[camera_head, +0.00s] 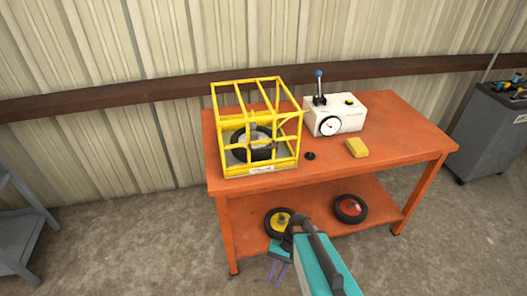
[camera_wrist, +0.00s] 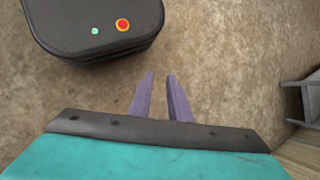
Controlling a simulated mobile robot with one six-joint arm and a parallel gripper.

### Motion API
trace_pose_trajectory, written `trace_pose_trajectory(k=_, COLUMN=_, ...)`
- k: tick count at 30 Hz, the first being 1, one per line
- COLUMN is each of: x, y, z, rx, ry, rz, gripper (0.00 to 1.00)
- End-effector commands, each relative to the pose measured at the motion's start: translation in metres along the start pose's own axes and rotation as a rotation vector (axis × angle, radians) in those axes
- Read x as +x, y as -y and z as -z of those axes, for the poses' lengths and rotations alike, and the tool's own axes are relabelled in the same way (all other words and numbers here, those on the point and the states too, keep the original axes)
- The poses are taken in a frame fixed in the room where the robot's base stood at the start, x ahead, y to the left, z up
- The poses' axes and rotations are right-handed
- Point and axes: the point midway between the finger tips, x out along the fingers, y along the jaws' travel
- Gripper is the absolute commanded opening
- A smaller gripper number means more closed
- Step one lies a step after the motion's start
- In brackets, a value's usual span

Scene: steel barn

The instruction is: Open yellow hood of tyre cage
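The tyre cage's yellow barred hood (camera_head: 291,117) stands at the left of the orange workbench in the head view. It looks closed down over its base. A dark tyre (camera_head: 240,150) shows behind the bars, above a grey floor plate. My gripper (camera_head: 274,283) is low in front of the bench, below the tabletop and well apart from the hood. In the wrist view my gripper (camera_wrist: 160,75) has two purple fingers with a narrow gap between them and nothing held. The hood is not in the wrist view.
The orange bench (camera_head: 325,178) also holds a white gauge box (camera_head: 352,113) with a blue-knobbed lever, a yellow block (camera_head: 357,148) and a small black knob (camera_head: 310,156). Yellow-centred (camera_head: 279,223) and red-centred (camera_head: 350,209) wheels sit on its lower shelf. A grey cabinet (camera_head: 487,135) stands right.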

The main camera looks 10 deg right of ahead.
Motion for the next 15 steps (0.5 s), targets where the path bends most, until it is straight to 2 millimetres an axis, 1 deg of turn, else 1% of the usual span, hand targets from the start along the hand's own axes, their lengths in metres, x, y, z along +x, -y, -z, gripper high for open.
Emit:
trace_pose_trajectory(k=1, x=-0.015, y=0.009, z=0.014, rx=0.027, ry=-0.011, rz=0.052, gripper=0.17)
trace_pose_trajectory(k=2, x=-0.023, y=0.015, z=0.019, rx=0.043, ry=-0.012, rz=0.082, gripper=0.17)
trace_pose_trajectory(k=3, x=-0.036, y=0.022, z=0.026, rx=0.062, ry=-0.016, rz=0.123, gripper=0.17)
trace_pose_trajectory(k=5, x=-0.055, y=0.033, z=0.036, rx=0.09, ry=-0.02, rz=0.185, gripper=0.17)
trace_pose_trajectory(k=8, x=-0.09, y=0.048, z=0.051, rx=0.129, ry=-0.025, rz=0.285, gripper=0.17)
trace_pose_trajectory(k=9, x=-0.106, y=0.053, z=0.057, rx=0.142, ry=-0.029, rz=0.326, gripper=0.17)
trace_pose_trajectory(k=11, x=-0.129, y=0.061, z=0.064, rx=0.159, ry=-0.03, rz=0.385, gripper=0.17)
trace_pose_trajectory(k=12, x=-0.145, y=0.065, z=0.069, rx=0.17, ry=-0.032, rz=0.425, gripper=0.17)
trace_pose_trajectory(k=14, x=-0.17, y=0.072, z=0.075, rx=0.183, ry=-0.033, rz=0.485, gripper=0.17)
trace_pose_trajectory(k=15, x=-0.188, y=0.075, z=0.079, rx=0.19, ry=-0.035, rz=0.524, gripper=0.17)
